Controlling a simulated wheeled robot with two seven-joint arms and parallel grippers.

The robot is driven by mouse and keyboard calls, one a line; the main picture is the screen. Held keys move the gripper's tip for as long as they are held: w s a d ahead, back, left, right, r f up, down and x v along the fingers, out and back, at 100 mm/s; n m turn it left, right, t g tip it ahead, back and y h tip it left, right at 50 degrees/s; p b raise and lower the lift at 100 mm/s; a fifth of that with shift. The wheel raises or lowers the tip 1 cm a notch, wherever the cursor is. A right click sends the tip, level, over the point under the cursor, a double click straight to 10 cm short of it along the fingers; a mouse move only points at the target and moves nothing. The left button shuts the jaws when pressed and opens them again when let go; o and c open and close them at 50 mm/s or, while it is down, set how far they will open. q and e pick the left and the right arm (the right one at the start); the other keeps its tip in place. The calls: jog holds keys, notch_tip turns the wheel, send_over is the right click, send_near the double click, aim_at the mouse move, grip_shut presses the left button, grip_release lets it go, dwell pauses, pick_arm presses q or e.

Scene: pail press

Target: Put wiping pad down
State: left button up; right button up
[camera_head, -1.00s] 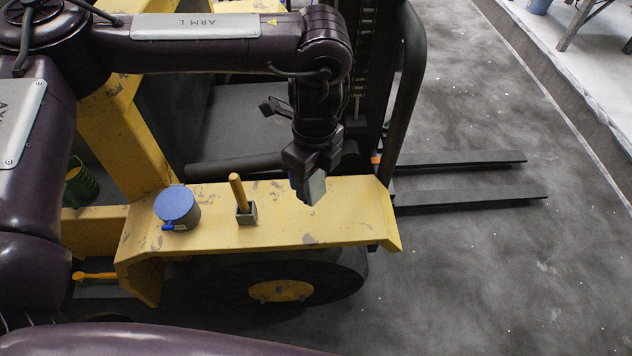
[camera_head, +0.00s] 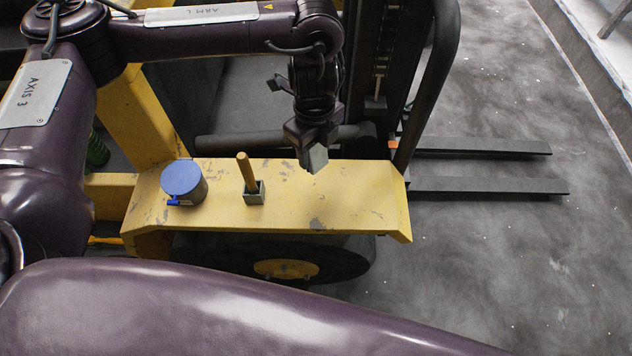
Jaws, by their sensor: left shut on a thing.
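My left gripper (camera_head: 313,143) points down over the far edge of the yellow fender top (camera_head: 345,200). It is shut on a small grey block, which I take to be the wiping pad (camera_head: 314,160). The pad overlaps the far part of the fender in the picture; whether it touches the surface or hangs above it I cannot tell. The gripper's fingers are mostly hidden by the wrist and the dark background. My right gripper is not in view.
On the fender top stand a blue-lidded pail (camera_head: 182,180) and a wooden handle (camera_head: 245,172) upright in a small grey holder (camera_head: 255,194). The fender's right half is bare. A dark mast (camera_head: 432,95) rises behind it, with forks (camera_head: 490,186) at right.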

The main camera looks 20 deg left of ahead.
pick_arm(q)
notch_tip(320, 180, down, 9)
jog(key=shift+f+b, duration=0.15)
jog(key=shift+b, duration=0.75)
notch_tip(320, 180, down, 3)
jog(key=shift+r+b, duration=0.1)
jog(key=shift+b, duration=0.4)
jog(key=shift+f, duration=0.45)
jog(key=o, duration=1)
